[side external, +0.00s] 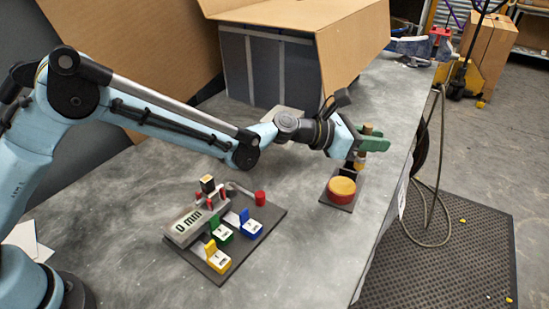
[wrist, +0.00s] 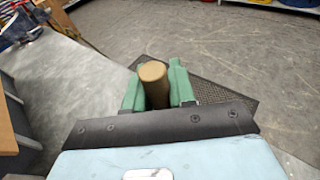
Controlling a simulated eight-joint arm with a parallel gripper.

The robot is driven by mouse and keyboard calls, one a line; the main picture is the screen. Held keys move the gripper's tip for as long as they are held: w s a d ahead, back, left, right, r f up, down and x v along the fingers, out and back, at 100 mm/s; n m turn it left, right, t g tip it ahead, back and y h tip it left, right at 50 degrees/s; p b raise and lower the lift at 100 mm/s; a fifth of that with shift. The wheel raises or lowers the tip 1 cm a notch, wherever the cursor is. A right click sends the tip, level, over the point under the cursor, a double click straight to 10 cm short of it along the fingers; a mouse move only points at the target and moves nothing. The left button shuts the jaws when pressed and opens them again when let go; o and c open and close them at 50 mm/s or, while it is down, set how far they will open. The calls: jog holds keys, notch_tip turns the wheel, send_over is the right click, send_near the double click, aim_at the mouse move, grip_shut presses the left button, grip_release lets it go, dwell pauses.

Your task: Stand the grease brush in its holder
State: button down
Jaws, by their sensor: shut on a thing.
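My gripper (side external: 374,143) has green fingers and is shut on the grease brush (side external: 367,129), above the right side of the table. The brush's round brown handle end sticks up above the fingers. In the wrist view the brown handle (wrist: 153,72) stands roughly upright between the green fingers (wrist: 157,92).
A dark board (side external: 215,272) at front left carries a "0 mm" display (side external: 187,228), yellow, green and blue blocks and a red knob. An open cardboard box (side external: 352,45) stands at the back. The table's right edge is near the plate; a hose (side external: 430,243) hangs beyond it.

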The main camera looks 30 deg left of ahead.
aim_at(361, 153)
jog(key=shift+w+a+f, duration=0.4)
jog(key=shift+w+f, duration=0.25)
jog(key=shift+f, duration=0.45)
jog(key=shift+w+a+f, duration=0.4)
jog(key=shift+w+f, duration=0.2)
jog(key=shift+f, duration=0.55)
jog(key=shift+w+a+f, duration=0.4)
jog(key=shift+w+f, duration=0.25)
jog(key=shift+f, duration=0.45)
jog(key=shift+f, duration=0.1)
jog(key=c, duration=0.9)
grip_release()
jog(key=shift+c, duration=0.2)
